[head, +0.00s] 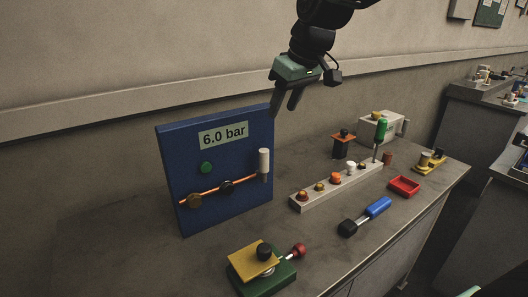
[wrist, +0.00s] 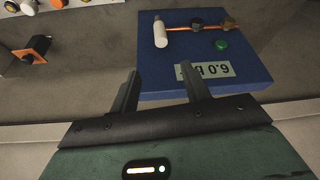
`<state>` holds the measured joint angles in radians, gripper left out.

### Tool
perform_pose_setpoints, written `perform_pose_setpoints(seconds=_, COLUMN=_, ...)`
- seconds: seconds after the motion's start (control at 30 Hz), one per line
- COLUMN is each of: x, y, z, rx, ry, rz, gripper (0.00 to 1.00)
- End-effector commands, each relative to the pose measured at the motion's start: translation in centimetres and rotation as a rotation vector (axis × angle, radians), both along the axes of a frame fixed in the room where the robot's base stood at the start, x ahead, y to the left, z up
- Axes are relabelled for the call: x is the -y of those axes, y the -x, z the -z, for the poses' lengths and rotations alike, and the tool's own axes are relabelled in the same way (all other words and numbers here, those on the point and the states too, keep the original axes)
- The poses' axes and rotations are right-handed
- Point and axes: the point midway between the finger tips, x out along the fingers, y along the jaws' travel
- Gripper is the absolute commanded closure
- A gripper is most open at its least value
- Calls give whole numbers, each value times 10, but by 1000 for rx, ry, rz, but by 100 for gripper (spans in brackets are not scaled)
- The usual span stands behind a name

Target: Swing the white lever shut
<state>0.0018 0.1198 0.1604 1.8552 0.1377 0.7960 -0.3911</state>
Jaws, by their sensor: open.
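The white lever (head: 264,161) is on the right side of a blue panel (head: 225,215) marked "6.0 bar". It stands upright in the head view, at the right end of an orange pipe (head: 209,194). In the wrist view the white lever (wrist: 160,34) shows near the panel's left edge, beyond my fingers. My gripper (head: 283,106) is open and empty. It hangs above the panel's upper right corner, apart from the lever. In the wrist view my gripper (wrist: 158,85) has its two fingers spread, with the blue panel (wrist: 240,70) beyond them.
A pale strip (head: 299,207) with several coloured knobs lies right of the panel. A blue-handled tool (head: 378,207), a red tray (head: 404,179) and a green-and-yellow fixture (head: 280,279) are on the bench (head: 330,262). A grey box (head: 372,130) stands at the back.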

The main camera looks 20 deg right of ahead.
Motion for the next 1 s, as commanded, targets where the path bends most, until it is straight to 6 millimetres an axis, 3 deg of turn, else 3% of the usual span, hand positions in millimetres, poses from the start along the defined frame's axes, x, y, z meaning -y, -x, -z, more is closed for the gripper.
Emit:
perform_pose_setpoints(seconds=0.7, x=-26, y=-45, z=129, rx=-7, ry=0, rz=-2, gripper=53)
perform_pose_setpoints(seconds=1.0, x=-30, y=-54, z=153, rx=-3, ry=0, rz=-2, gripper=53)
